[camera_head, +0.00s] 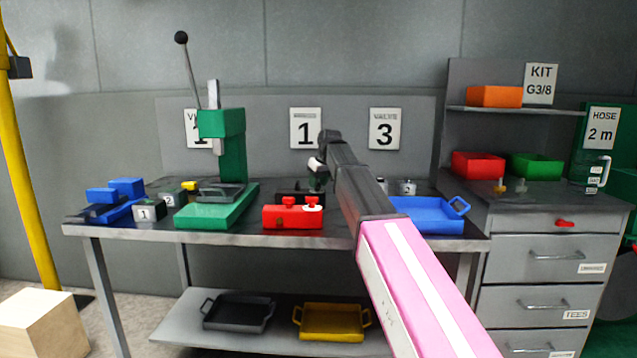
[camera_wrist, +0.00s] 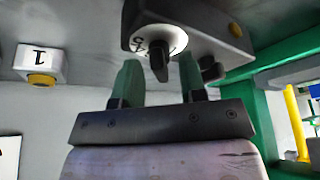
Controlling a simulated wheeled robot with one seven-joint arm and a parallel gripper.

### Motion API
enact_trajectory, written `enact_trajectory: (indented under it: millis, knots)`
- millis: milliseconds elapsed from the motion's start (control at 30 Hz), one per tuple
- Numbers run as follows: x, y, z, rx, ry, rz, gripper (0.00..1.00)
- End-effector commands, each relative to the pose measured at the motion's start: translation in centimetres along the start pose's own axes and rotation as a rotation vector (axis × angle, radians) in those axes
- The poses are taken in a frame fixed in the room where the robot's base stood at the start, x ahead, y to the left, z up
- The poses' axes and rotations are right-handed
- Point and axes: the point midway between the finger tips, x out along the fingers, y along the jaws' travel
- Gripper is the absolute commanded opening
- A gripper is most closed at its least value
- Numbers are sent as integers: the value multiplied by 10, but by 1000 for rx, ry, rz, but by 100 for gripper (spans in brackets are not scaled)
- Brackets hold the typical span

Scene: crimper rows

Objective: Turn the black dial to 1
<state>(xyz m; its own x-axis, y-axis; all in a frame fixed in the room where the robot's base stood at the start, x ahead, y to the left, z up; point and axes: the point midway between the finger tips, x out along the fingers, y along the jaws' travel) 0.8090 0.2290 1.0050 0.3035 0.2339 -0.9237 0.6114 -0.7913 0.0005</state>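The black dial (camera_wrist: 160,68) sits on a white numbered face (camera_wrist: 178,42) of a dark grey housing (camera_wrist: 205,22) in the wrist view. In the head view my gripper (camera_head: 318,172) is over the bench behind the red block, and I cannot make out the dial there.
A red block (camera_head: 292,217) stands in front of my gripper, a green press (camera_head: 215,210) to its left and a blue tray (camera_head: 425,222) to its right. Numbered grey blocks (camera_head: 150,211) sit at the bench's left. A block marked 1 (camera_wrist: 38,62) shows in the wrist view.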

Motion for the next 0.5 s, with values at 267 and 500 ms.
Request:
enact_trajectory:
  millis: [267,500]
  knots:
    - [0,0,0,0,0,0,0]
    - [0,0,0,-9,0,-4,0]
